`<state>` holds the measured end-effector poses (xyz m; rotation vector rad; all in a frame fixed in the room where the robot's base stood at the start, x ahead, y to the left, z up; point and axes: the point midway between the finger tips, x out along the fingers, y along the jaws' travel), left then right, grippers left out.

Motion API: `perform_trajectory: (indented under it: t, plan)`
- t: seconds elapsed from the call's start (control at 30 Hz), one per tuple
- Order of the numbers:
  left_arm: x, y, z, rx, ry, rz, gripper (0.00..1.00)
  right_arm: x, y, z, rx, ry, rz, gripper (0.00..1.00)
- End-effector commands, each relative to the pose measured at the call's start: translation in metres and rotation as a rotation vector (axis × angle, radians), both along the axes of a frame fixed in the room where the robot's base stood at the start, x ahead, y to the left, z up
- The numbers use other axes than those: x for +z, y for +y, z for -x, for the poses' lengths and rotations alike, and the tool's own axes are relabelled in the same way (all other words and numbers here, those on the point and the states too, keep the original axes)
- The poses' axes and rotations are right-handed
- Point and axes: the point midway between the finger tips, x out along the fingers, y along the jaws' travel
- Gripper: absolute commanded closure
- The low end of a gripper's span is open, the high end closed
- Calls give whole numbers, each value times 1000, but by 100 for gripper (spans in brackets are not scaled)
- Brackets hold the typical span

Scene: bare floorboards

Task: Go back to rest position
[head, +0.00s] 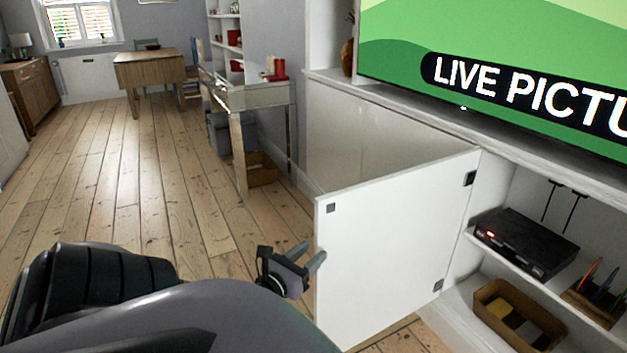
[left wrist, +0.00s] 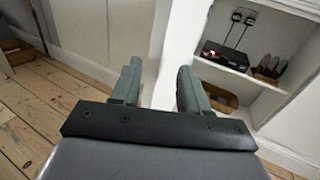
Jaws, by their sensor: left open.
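My left gripper (head: 309,258) is open and empty beside the free edge of a white cabinet door (head: 390,245). The door stands swung open from the white cabinet under the screen. In the head view I cannot tell whether the fingertips touch the door. In the left wrist view the two fingers of the left gripper (left wrist: 156,85) are apart, with the white door edge (left wrist: 158,50) beyond the gap between them. My right gripper is not in view.
The open cabinet shelves hold a black box (head: 526,242) with a red light and a brown tray (head: 518,314). A white desk (head: 255,96) stands along the wall, with a wooden table (head: 150,70) farther back. The floorboards (head: 130,190) at left are clear.

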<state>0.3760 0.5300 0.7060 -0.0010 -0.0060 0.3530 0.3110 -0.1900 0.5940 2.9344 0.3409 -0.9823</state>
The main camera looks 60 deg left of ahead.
Motion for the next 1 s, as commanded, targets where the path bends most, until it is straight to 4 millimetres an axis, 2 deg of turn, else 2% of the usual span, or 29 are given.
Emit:
perform_trajectory:
  t: [0.67,0.77,0.87,1.0]
  plan:
    - [-5,-2,3,11,3,36,55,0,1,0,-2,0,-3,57]
    - [-21,-8,11,53,11,170,55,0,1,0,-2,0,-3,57]
    - [-50,-23,24,127,20,413,55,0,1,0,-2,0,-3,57]
    - [-94,-60,46,260,19,837,55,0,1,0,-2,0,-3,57]
